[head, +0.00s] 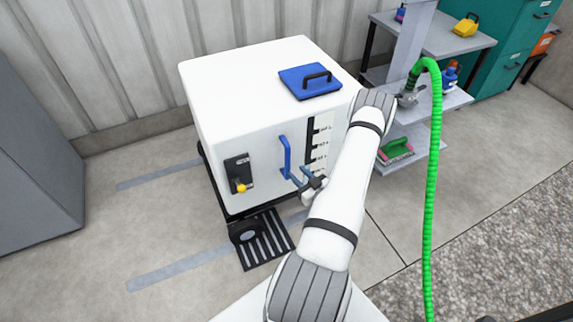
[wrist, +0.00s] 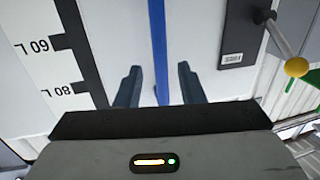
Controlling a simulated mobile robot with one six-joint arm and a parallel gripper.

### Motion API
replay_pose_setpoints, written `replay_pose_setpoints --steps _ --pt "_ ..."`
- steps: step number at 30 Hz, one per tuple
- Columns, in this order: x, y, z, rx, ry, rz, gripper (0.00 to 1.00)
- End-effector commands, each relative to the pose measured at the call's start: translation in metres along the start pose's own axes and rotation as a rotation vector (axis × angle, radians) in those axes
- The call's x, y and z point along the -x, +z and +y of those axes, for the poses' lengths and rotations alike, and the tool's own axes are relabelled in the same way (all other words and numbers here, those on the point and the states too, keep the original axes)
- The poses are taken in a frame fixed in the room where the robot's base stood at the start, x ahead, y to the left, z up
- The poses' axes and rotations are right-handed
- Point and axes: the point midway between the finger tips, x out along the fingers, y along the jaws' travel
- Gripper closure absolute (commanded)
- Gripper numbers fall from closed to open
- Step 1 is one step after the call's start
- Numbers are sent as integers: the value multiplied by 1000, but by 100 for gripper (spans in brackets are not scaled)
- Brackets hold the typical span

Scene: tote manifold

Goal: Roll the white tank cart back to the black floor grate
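The white tank cart (head: 240,85) stands upright with its front face toward me. A blue lid (head: 305,80) is on its top. Its vertical blue handle (head: 285,157) is on the front face and also shows in the wrist view (wrist: 158,45). My gripper (head: 298,176) is at the handle's lower part. In the wrist view its two fingers (wrist: 160,72) are apart, one on each side of the handle, with gaps showing. The black floor grate (head: 268,242) lies at the cart's front lower edge, partly under it. A black caster (head: 246,232) overlaps the grate's left part.
A lever with a yellow knob (head: 240,187) sits left of the handle. Grey floor stripes (head: 180,268) run beside the cart. A grey cabinet (head: 35,130) stands left. A shelf (head: 450,40) and green hose (head: 433,170) are right. Bare floor lies front left.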

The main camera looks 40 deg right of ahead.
Motion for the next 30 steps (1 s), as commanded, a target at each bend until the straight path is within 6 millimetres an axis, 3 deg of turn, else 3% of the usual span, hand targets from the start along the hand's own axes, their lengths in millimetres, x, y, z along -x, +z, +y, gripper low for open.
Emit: replay_pose_setpoints --steps 5,18,30 --pt "0 5 0 -15 10 34 65" --pt "-60 3 5 -15 20 33 65" --pt "-67 2 6 -16 23 31 66"
